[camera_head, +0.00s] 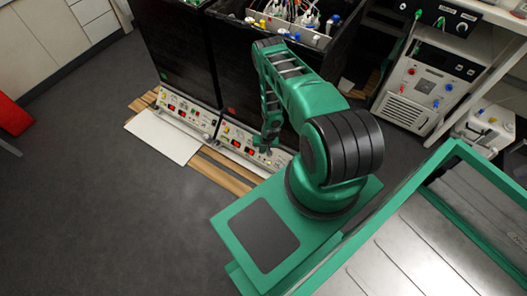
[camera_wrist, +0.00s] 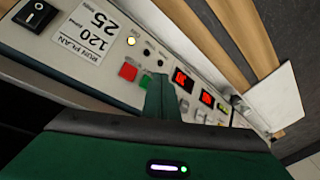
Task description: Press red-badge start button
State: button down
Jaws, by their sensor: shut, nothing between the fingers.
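Two black shaker units stand side by side in the head view. The right one carries a red badge (camera_head: 231,110), the left one a green badge (camera_head: 163,76). My gripper (camera_head: 266,149) hangs in front of the right unit's control panel (camera_head: 237,142). In the wrist view the panel (camera_wrist: 60,62) shows a red button (camera_wrist: 128,71) and, beside it, a green button (camera_wrist: 145,82). My gripper's closed fingers (camera_wrist: 160,84) reach the panel just beside the green button and hide part of that area. I cannot tell whether they touch the panel. The fingers hold nothing.
Red displays (camera_wrist: 182,79), a yellow lamp (camera_wrist: 131,41), a black rocker switch (camera_wrist: 35,14) and a "RUN PLAN 120 25" label (camera_wrist: 86,31) are on the panel. A white board (camera_head: 164,136) lies before the left unit. The floor (camera_head: 90,200) at left is clear.

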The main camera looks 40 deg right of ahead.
jog(key=shift+d+f, duration=0.1)
jog(key=shift+w+d+f, duration=0.1)
jog(key=shift+d+f, duration=0.05)
dwell(0.3)
